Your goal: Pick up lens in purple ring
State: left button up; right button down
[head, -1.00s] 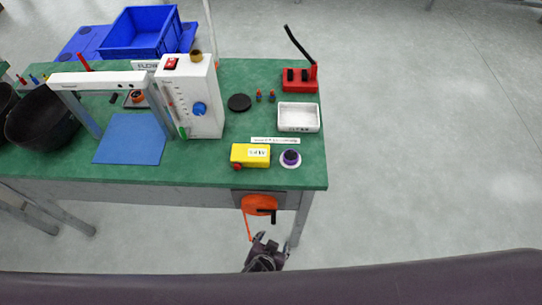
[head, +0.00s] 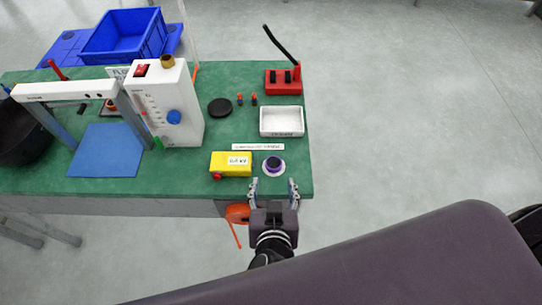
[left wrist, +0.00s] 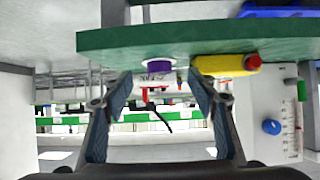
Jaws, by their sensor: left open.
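The lens in the purple ring (head: 273,163) is a small dark round piece with a purple rim on a white round base, near the front right of the green table (head: 226,186). In the left wrist view, the purple ring (left wrist: 158,67) shows upside down between the fingers. My left gripper (head: 273,184) is open and empty at the table's front edge, just in front of the lens and apart from it. Its fingers (left wrist: 158,92) also show in the left wrist view. My right gripper is not in view.
A yellow box (head: 228,170) with a red knob stands close left of the lens. A white tray (head: 281,133) and a label strip (head: 258,147) lie behind it. An orange item (head: 237,213) hangs at the table's front. A white flow meter (head: 187,128) stands further left.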

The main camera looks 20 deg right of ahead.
aim_at(274, 163)
pick_arm(q)
jog(key=shift+w+d+r, duration=0.15)
jog(key=shift+w+r, duration=0.4)
jog(key=shift+r, duration=0.1)
jog(key=shift+w+d+f, duration=0.1)
jog(key=shift+w+f, duration=0.05)
jog(key=shift+w, duration=0.15)
jog(key=shift+p+x, duration=0.3)
jog(key=shift+x, duration=0.7)
jog(key=p+x, duration=0.1)
jog(key=x, duration=0.2)
jog(key=shift+w+d, duration=0.1)
jog(key=shift+d, duration=0.05)
jog(key=shift+w+d+f, duration=0.1)
jog(key=shift+w+f, duration=0.2)
jog(key=shift+w, duration=0.2)
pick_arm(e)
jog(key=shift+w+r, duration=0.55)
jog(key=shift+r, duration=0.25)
pick_arm(q)
jog(key=c, duration=0.9)
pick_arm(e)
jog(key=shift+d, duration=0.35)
